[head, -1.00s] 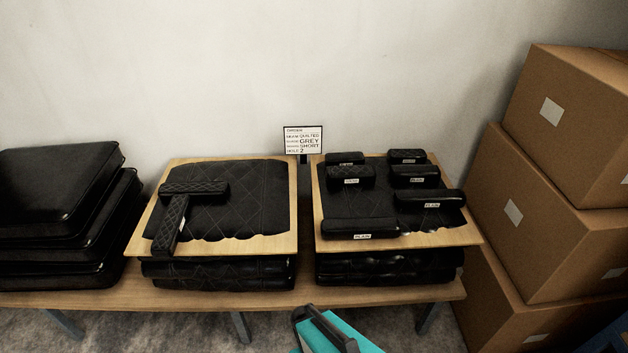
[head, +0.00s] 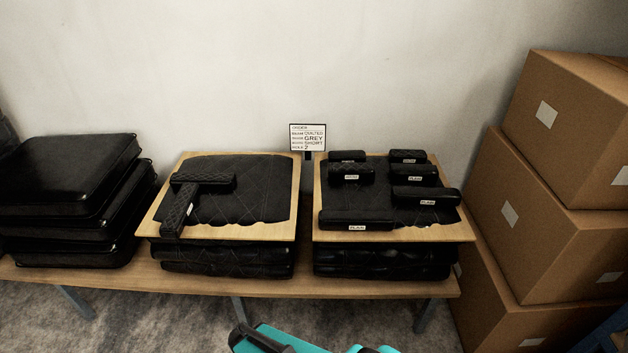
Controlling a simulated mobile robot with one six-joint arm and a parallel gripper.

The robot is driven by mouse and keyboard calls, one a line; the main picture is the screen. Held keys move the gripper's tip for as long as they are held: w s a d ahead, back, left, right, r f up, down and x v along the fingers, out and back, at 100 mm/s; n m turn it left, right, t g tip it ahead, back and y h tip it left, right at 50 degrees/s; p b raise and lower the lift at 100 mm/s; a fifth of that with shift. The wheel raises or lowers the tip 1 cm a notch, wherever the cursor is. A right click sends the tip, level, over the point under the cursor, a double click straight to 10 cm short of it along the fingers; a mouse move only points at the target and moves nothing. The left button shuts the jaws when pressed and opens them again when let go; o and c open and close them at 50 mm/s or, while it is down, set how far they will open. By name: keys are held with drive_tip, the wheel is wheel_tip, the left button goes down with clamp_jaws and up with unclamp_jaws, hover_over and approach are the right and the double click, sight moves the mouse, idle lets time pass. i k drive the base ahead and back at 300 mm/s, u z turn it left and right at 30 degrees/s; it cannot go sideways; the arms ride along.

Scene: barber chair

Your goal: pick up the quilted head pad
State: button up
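Two black pads with a quilted diamond pattern lie on the left wooden board (head: 290,232). One quilted head pad (head: 203,180) lies crosswise near the back. Teal and black parts of my arm (head: 275,339) show at the bottom edge, well in front of the bench. My gripper's fingertips are not visible.
The boards sit on stacked black cushions on a wooden bench (head: 215,284). More black cushions (head: 65,175) are stacked at left. Cardboard boxes (head: 570,130) rise at right. A small order sign (head: 308,138) stands between the boards, reading GREY and SHORT. The floor in front is clear.

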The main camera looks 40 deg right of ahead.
sight(336, 171)
drive_tip(key=u, duration=0.55)
drive_tip(key=k, duration=0.75)
drive_tip(key=z, duration=0.15)
drive_tip(key=i, duration=1.65)
drive_tip(key=u, duration=0.2)
